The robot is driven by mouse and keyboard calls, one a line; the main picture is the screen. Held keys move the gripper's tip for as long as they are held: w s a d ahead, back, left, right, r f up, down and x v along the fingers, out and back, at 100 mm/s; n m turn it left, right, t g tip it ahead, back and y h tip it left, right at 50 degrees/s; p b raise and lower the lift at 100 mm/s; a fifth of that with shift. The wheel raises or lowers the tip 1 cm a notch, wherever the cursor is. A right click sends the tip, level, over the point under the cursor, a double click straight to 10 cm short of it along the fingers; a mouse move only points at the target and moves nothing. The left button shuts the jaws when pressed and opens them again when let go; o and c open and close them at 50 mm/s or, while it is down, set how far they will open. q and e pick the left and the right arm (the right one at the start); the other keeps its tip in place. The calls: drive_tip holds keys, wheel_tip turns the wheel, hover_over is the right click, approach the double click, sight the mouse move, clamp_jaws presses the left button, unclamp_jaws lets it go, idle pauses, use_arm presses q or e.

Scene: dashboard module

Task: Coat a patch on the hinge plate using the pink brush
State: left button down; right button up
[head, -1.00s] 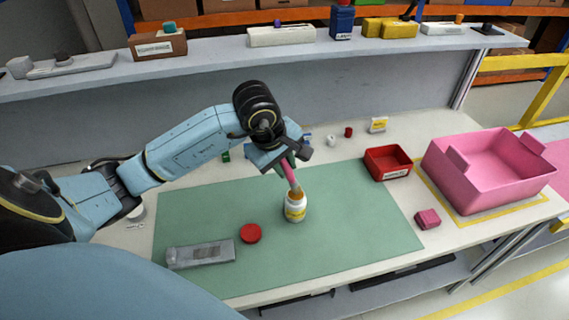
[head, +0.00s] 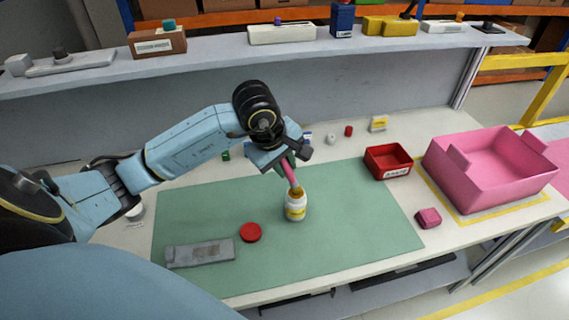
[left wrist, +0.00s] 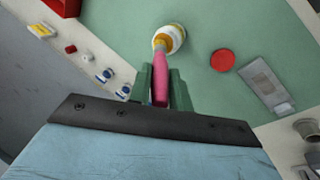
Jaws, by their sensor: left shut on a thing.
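My left gripper (head: 283,158) is shut on the pink brush (head: 290,174) and holds it tilted above the green mat. The brush also shows in the left wrist view (left wrist: 155,84), between the green fingers. The brush's lower end is at the mouth of a white jar (head: 295,211) with a yellow label; its tip is hidden and I cannot tell how deep it is. The grey hinge plate (head: 185,257) lies flat on the mat at the front left, apart from the gripper; it also shows in the left wrist view (left wrist: 257,76). My right gripper is not in view.
A red round lid (head: 250,232) lies between jar and plate. A red bin (head: 388,163), a pink tote (head: 480,185) and a small pink block (head: 428,218) stand to the right. Several small items sit behind the mat. The green mat (head: 360,235) is clear right of the jar.

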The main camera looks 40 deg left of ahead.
use_arm(q)
drive_tip(key=shift+s+f, duration=0.15)
drive_tip(key=shift+f, duration=0.05)
idle(1.1)
drive_tip(key=shift+r+p, duration=0.3)
drive_tip(key=shift+r, duration=0.6)
drive_tip(key=shift+r+p, duration=1.4)
drive_tip(key=shift+r, duration=1.35)
